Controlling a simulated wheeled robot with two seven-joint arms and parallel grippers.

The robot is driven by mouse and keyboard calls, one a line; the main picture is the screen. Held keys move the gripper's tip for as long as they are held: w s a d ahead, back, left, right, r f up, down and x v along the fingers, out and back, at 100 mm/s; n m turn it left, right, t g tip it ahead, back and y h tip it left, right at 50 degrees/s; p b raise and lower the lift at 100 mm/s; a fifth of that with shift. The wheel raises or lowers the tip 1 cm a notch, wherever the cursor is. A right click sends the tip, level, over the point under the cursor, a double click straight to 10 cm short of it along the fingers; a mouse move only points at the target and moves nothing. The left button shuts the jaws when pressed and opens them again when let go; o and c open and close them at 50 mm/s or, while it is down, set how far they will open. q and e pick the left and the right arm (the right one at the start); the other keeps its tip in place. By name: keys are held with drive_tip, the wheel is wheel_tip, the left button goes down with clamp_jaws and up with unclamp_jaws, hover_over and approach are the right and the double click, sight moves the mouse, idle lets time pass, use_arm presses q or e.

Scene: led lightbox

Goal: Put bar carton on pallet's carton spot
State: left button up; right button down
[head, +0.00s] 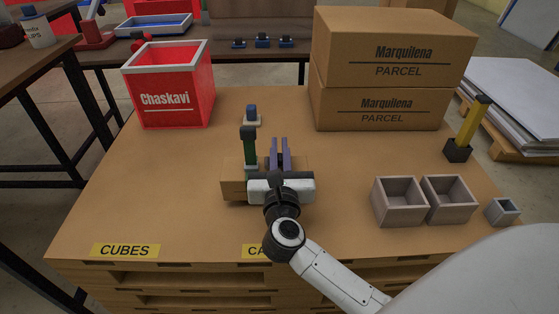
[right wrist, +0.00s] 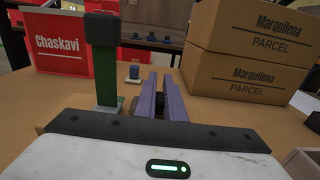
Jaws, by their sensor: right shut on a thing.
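The bar carton (head: 233,189) is a small brown box near the middle of the table, mostly hidden behind my right gripper. A green post with a dark top (head: 249,147) rises at its left side and also shows in the right wrist view (right wrist: 105,65). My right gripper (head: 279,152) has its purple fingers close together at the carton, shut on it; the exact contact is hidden. The pallet's carton spot is marked by a yellow label (head: 254,251) at the front edge, partly covered by my right arm. My left gripper is not in view.
A yellow CUBES label (head: 125,250) is at the front left. A red Chaskavi bin (head: 175,98) and stacked parcels (head: 380,108) stand behind. Grey trays (head: 400,215) and a yellow post in a dark base (head: 467,130) are at right. A small blue piece (head: 252,114) stands behind the carton.

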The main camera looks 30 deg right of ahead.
wheel_tip(320, 180, down, 2)
drive_tip(key=shift+f+b, duration=0.1)
drive_tip(key=shift+b, duration=0.2)
drive_tip(key=c, duration=2.3)
unclamp_jaws()
drive_tip(key=shift+f, duration=0.2)
drive_tip(key=o, duration=0.4)
drive_tip(key=shift+o, duration=0.3)
